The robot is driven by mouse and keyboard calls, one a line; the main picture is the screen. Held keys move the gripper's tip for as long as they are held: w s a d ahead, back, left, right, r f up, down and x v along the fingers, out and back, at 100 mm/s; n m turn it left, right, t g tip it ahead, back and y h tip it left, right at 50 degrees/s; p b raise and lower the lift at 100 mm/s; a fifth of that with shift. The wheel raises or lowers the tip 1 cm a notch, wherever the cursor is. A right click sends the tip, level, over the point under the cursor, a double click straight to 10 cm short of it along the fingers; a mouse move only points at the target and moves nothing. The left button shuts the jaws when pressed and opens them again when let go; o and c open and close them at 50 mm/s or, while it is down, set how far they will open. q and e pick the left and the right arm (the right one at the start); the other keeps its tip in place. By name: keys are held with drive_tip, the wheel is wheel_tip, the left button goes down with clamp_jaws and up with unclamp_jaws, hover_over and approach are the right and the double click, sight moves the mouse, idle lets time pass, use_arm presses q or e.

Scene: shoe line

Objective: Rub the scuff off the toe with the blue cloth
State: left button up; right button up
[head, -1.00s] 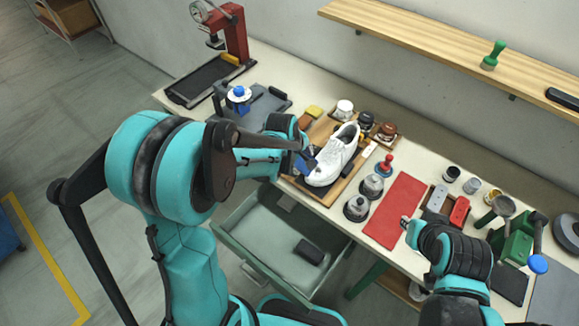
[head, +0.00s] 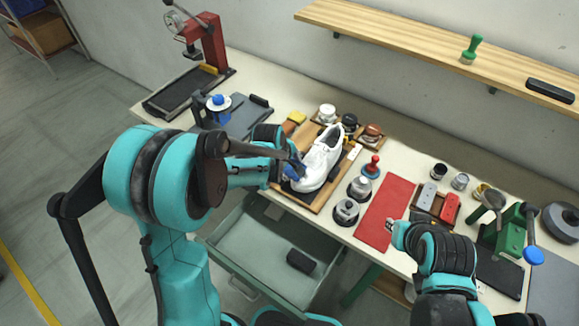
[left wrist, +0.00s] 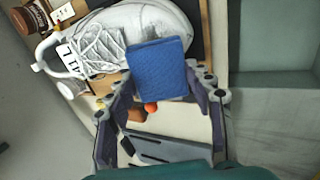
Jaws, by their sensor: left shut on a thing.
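A white shoe (head: 318,160) rests on a wooden board (head: 322,200) on the bench. My left gripper (head: 291,169) is at the shoe's toe end, shut on the blue cloth (head: 292,173). In the left wrist view the cloth (left wrist: 158,68) is a folded blue pad between the fingers, overlapping the edge of the white shoe (left wrist: 120,38). I cannot tell if it presses on the toe.
A red mat (head: 386,205) lies right of the shoe, with lidded pots (head: 345,211) between. An open drawer (head: 265,255) with a dark block (head: 300,261) juts out below the bench. Jars, a brush and a green tool (head: 511,238) crowd the right. A shelf (head: 420,35) hangs above.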

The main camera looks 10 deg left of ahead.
sight(310, 180)
use_arm(q)
drive_tip(key=shift+b+x, duration=0.75)
drive_tip(key=shift+x, duration=0.1)
idle(0.6)
drive_tip(key=shift+s+d+r, duration=0.1)
drive_tip(key=shift+s+d, duration=0.25)
drive_tip(key=shift+d, duration=0.35)
drive_tip(key=shift+s+d+r, duration=0.1)
drive_tip(key=shift+s+d, duration=0.2)
drive_tip(key=shift+d, duration=0.4)
drive_tip(key=shift+s+d+f+b, duration=0.1)
drive_tip(key=shift+s+d+b, duration=0.2)
drive_tip(key=shift+d, duration=0.45)
drive_tip(key=shift+s+d+f+b, duration=0.1)
drive_tip(key=shift+s+d+b, duration=0.15)
drive_tip(key=shift+d, duration=0.5)
drive_tip(key=shift+w+a+b, duration=0.15)
drive_tip(key=shift+w+a, duration=0.1)
drive_tip(key=shift+a, duration=0.4)
drive_tip(key=shift+w+a+b, duration=0.15)
drive_tip(key=shift+w+a, duration=0.15)
drive_tip(key=shift+a, duration=0.4)
drive_tip(key=shift+w+a, duration=0.3)
drive_tip(key=shift+a, duration=0.5)
drive_tip(key=shift+w+a, duration=0.35)
drive_tip(key=shift+a, duration=0.5)
drive_tip(key=shift+r, duration=0.15)
drive_tip(key=shift+p+v, duration=1.95)
drive_tip(key=shift+v, duration=0.95)
